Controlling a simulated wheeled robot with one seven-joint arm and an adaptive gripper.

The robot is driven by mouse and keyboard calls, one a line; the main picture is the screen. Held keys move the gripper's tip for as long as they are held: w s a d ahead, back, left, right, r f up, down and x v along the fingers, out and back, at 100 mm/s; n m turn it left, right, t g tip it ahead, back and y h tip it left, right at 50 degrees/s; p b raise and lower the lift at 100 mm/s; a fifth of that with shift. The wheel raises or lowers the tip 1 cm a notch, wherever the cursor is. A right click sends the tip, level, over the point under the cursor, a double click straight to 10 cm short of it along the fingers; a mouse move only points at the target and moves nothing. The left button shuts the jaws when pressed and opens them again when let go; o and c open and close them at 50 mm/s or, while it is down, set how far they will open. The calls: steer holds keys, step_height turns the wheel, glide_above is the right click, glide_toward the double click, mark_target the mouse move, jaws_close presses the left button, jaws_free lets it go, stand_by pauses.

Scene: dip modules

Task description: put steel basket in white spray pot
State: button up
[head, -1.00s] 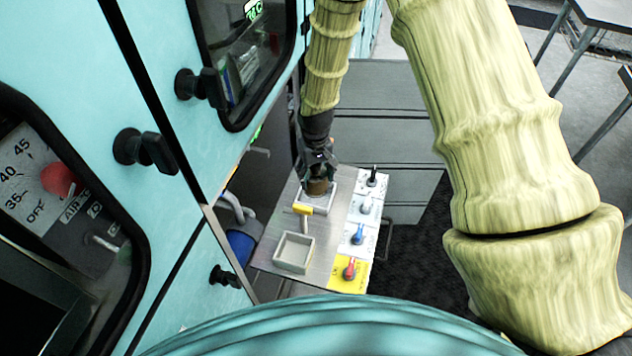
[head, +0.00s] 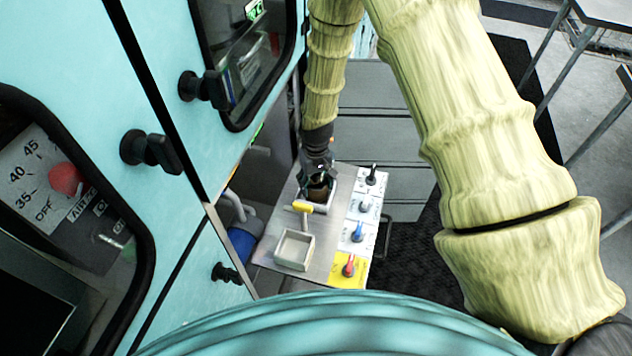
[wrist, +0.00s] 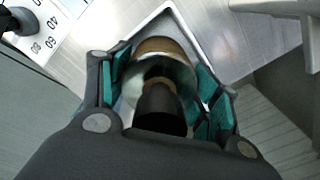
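The steel basket (wrist: 160,58) shows in the wrist view as a round metal body with a brownish rim and a dark central stem. In the head view its brown side (head: 318,191) shows just under my gripper (head: 318,178). My gripper's teal pads (wrist: 163,90) sit on both sides of the basket and appear to press on it. A pale square-rimmed pot (head: 336,203) lies around or right below the basket at the back of the panel; I take it as the white spray pot. I cannot tell whether the basket touches its floor.
A second pale square tray (head: 294,249) sits nearer on the steel panel (head: 330,240), with a yellow-topped handle (head: 303,207) behind it. Several knobs (head: 357,232) line the panel's right edge. Teal cabinets with black latches (head: 205,88) stand close on the left.

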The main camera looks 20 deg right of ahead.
steer(key=o, duration=0.4)
steer(key=shift+o, duration=0.2)
steer(key=shift+r, duration=0.25)
steer(key=shift+r+b, duration=1.65)
steer(key=shift+r, duration=4.25)
